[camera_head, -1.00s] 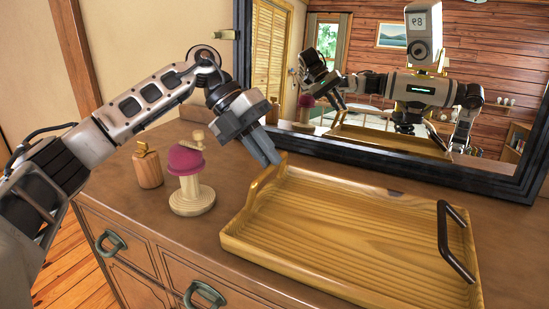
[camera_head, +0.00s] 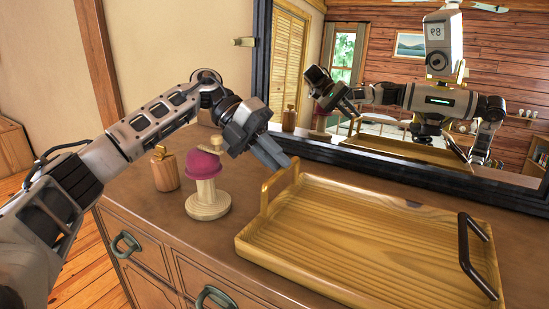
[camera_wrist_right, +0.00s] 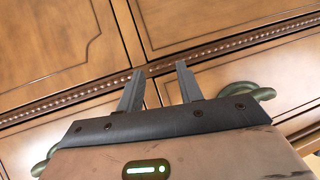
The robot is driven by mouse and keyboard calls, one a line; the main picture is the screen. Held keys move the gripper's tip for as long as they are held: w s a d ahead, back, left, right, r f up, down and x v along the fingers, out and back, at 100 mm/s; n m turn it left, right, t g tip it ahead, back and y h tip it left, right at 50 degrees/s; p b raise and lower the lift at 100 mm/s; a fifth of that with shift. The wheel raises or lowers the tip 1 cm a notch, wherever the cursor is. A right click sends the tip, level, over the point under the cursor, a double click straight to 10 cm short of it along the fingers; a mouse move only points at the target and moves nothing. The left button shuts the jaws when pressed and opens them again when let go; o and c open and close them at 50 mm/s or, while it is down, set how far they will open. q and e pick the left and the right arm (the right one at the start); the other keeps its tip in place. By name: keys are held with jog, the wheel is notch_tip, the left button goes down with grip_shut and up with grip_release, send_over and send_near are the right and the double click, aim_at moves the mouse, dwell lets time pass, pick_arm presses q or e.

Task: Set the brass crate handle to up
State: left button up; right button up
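The wooden crate (camera_head: 350,241), a shallow tray, lies on the dresser top. Its brass handle (camera_head: 280,184) is at the left end and rises above the rim. A dark handle (camera_head: 465,262) stands at the right end. My left gripper (camera_head: 280,160) points down and right, with its fingertips close beside the top bar of the brass handle. Its fingers look close together; I cannot tell whether they touch the handle or have a gap. My right gripper (camera_wrist_right: 160,85) is open and empty in the right wrist view, in front of the drawer fronts.
A pink rounded object on a pale wooden stand (camera_head: 207,185) and a small wooden bottle (camera_head: 163,170) stand left of the crate, under my left arm. A dark-framed mirror (camera_head: 400,175) rises behind. Green drawer pulls (camera_head: 126,245) stick out at the front.

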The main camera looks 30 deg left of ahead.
pick_arm(q)
jog(key=o, duration=0.3)
jog(key=shift+o, duration=0.2)
jog(key=p+v, duration=0.4)
jog(key=v, duration=1.2)
pick_arm(e)
jog(key=shift+s+d+r+n+g, duration=0.2)
jog(key=shift+d+r+n+g, duration=0.15)
jog(key=shift+r, duration=0.35)
jog(key=shift+f, duration=0.1)
pick_arm(q)
jog(key=shift+s+f, duration=0.1)
